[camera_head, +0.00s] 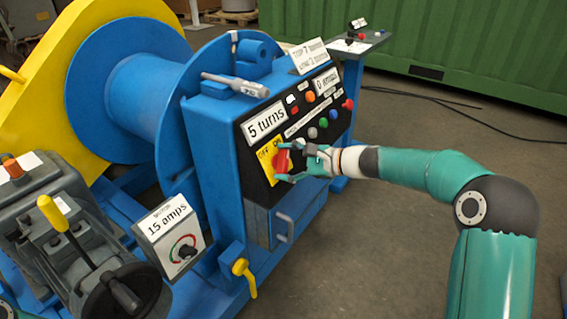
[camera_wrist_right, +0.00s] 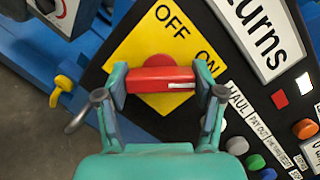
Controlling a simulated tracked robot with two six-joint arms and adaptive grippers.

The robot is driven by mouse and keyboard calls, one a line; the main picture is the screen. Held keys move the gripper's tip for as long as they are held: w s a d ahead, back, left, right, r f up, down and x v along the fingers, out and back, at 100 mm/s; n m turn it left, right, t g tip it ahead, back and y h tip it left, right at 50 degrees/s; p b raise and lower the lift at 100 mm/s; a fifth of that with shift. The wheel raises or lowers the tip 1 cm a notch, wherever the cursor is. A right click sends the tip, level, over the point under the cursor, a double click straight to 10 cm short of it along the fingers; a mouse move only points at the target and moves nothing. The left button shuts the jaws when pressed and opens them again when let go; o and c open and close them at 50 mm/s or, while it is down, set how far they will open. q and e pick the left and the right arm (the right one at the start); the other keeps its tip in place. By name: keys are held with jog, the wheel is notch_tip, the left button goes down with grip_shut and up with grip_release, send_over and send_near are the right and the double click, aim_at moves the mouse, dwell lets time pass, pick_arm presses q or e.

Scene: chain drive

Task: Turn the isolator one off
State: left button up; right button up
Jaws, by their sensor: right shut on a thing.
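The isolator is a red handle (camera_wrist_right: 150,77) on a yellow plate (camera_wrist_right: 132,50) marked OFF and ON. In the right wrist view the handle lies level, with a white mark on its right end, the end nearer to ON. My right gripper (camera_wrist_right: 161,82) is shut on the handle, one finger at each end. In the head view my right gripper (camera_head: 291,163) reaches in from the right and partly hides the red handle (camera_head: 281,161) and the yellow plate (camera_head: 264,158). My left gripper is not in view.
The blue cabinet's black panel (camera_head: 310,113) carries several coloured buttons (camera_wrist_right: 268,173) close to my right gripper. A grey handle (camera_head: 284,227) and a yellow lever (camera_head: 243,272) stick out below. A motor box (camera_head: 172,232) stands left.

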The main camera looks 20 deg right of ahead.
jog(key=shift+s+f+n, duration=0.1)
jog(key=shift+f+n, duration=0.1)
jog(key=shift+n, duration=0.1)
jog(key=n+g+b, duration=0.1)
jog(key=n, duration=0.2)
jog(key=shift+f+n+b, duration=0.15)
jog(key=shift+n+b, duration=0.15)
jog(key=shift+n, duration=0.1)
jog(key=n+g+b, duration=0.1)
jog(key=n, duration=0.3)
jog(key=shift+n+h, duration=0.3)
jog(key=n+h+b, duration=0.1)
jog(key=n, duration=0.3)
jog(key=shift+g, duration=0.3)
jog(key=n+h+b, duration=0.1)
jog(key=n, duration=0.3)
jog(key=shift+s+f+b, duration=0.1)
jog(key=shift+b, duration=0.25)
jog(key=shift+n, duration=0.3)
jog(key=o, duration=1.1)
jog(key=shift+o, duration=0.2)
jog(key=shift+r, duration=0.25)
